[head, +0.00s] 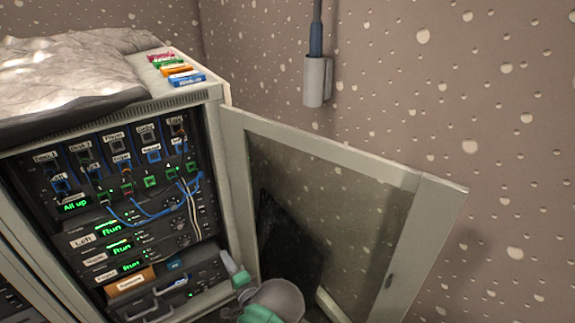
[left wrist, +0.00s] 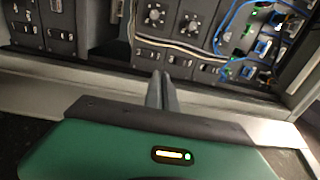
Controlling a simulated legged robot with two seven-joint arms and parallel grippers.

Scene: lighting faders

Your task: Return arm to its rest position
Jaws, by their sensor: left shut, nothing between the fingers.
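My left gripper (head: 228,260) is at the bottom middle of the head view, in front of the lower right edge of the equipment rack (head: 218,150). Its two fingers also show in the left wrist view (left wrist: 161,88), close together, shut and empty. They point towards the rack's lower panels, and a gap to the rack cannot be measured. The green body of my gripper fills the bottom of the left wrist view. My right gripper is not in view.
The rack's glazed door (head: 340,152) stands open to the right of my left gripper. Blue cables (head: 140,218) hang across the faders' panel. A grey cloth (head: 70,70) and coloured labelled blocks (head: 187,78) lie on top. A wall holder (head: 316,82) is behind.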

